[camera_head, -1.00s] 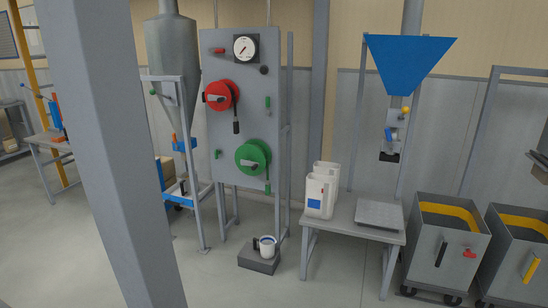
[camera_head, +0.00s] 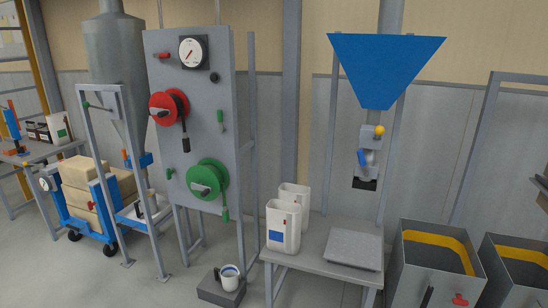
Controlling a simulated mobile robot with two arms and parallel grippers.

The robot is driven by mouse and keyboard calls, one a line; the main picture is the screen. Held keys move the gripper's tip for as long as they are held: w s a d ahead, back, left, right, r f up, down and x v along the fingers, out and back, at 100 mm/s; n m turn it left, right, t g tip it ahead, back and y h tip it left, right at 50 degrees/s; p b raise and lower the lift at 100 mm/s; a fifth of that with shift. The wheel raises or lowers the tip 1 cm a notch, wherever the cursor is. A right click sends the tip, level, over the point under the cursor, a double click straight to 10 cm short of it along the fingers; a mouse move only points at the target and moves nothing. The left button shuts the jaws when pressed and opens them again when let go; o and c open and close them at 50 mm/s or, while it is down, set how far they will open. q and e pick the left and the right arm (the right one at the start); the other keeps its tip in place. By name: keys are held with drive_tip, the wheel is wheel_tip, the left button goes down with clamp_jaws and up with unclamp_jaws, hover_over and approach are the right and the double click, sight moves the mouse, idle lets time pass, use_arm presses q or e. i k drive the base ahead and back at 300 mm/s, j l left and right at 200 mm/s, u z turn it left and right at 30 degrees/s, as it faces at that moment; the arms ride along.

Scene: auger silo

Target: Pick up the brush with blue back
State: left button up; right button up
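I cannot make out a brush with a blue back anywhere in this view. On the left workbench (camera_head: 75,146) stand a blue and orange device (camera_head: 12,122), a white container (camera_head: 59,127) and some dark items (camera_head: 38,132), too small to tell apart. Neither of my grippers is in view.
A grey panel (camera_head: 215,110) with red and green wheels stands centre-left, beside a hopper frame and a blue cart (camera_head: 103,222) with boxes. A mug (camera_head: 229,280) sits on a grey block. A table (camera_head: 310,262) holds white jugs (camera_head: 283,228). Grey bins (camera_head: 432,275) stand right.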

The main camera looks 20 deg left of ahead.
sight(22, 148)
drive_tip(key=i+j+u, duration=0.2)
drive_tip(key=i+u, duration=0.25)
drive_tip(key=i+j+u, duration=0.1)
drive_tip(key=i+u, duration=0.35)
drive_tip(key=i+l+u, duration=0.1)
drive_tip(key=i+u, duration=0.35)
drive_tip(key=i+l+u, duration=0.2)
drive_tip(key=i+u, duration=0.25)
drive_tip(key=i+j+u, duration=0.35)
drive_tip(key=i, duration=0.35)
drive_tip(key=i+j+u, duration=0.1)
drive_tip(key=i+u, duration=0.25)
drive_tip(key=i, duration=0.35)
drive_tip(key=i+l+u, duration=0.1)
drive_tip(key=i+u, duration=0.25)
drive_tip(key=i, duration=0.35)
